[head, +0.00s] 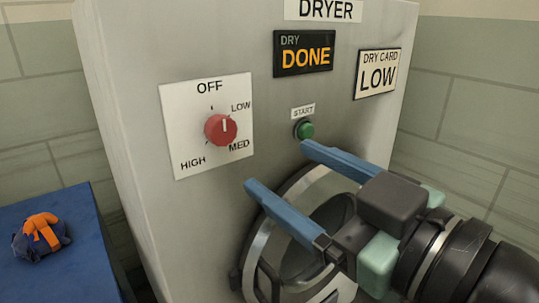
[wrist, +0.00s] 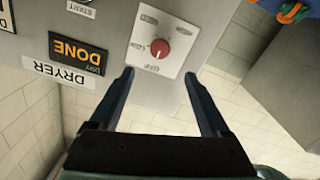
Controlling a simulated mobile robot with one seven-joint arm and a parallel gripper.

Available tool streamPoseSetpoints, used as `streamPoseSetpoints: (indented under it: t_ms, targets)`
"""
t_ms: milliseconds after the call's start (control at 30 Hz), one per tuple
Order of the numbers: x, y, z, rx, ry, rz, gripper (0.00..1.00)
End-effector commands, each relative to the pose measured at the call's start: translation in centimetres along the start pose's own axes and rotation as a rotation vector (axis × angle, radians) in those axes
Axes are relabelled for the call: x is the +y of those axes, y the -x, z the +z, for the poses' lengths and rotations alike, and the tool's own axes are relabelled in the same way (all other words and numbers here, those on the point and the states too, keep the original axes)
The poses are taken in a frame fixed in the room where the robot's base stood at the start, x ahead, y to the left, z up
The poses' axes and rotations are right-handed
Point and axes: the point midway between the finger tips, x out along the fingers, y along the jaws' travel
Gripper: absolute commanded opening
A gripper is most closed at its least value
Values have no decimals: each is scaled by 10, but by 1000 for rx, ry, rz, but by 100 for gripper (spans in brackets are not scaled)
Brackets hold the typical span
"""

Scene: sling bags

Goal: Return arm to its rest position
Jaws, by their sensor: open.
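My gripper (head: 278,166) is open and empty, its two blue fingers spread in front of the grey dryer (head: 130,110). The fingers point toward the dryer's front, below and right of the red dial (head: 221,130). In the wrist view the dial (wrist: 159,49) shows beyond the fingertips, clear of them. The dial's white mark points roughly upward; I cannot tell its exact setting. The display (head: 304,54) reads DRY DONE. The card (head: 377,74) reads DRY CARD LOW. The green start button (head: 305,130) is just above the far finger.
The round dryer door (head: 262,245) is partly hidden behind my gripper. A blue surface (head: 60,215) at the left bears a dark blue and orange bundle (head: 40,236). Tiled walls stand on both sides.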

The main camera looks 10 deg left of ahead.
Motion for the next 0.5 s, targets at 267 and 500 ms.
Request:
streamPoseSetpoints:
  t_ms: [267,500]
  targets:
    - [0,6,0,0,0,0,81]
    - [4,3,-2,4,-6,30,81]
